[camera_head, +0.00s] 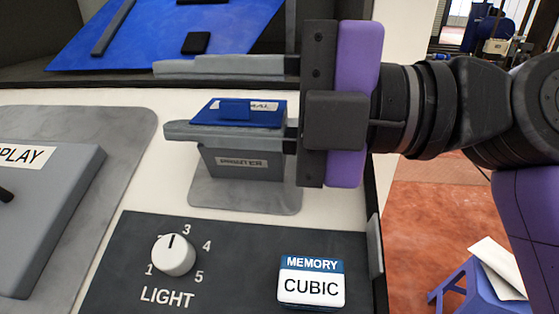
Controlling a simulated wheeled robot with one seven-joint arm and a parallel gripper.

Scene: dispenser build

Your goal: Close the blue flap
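Two blue things show, and I cannot tell for certain which is the flap. A large blue panel (150,45) with black bars on it lies tilted in the dark recess at the top. A small blue lid (222,113) with a white label sits at the top of a small grey box (235,175) in the middle. My gripper (160,98) reaches in from the right with its two grey fingers wide apart and nothing held between them. In the picture the lid appears between the fingers. The lower finger hides part of the box; contact cannot be told.
A black panel with a white LIGHT knob (174,255) and a MEMORY CUBIC button (311,282) is at the front. A grey sloped block marked PLAY (45,215) is at left. The white surface between them is clear. A blue stool (470,285) stands lower right.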

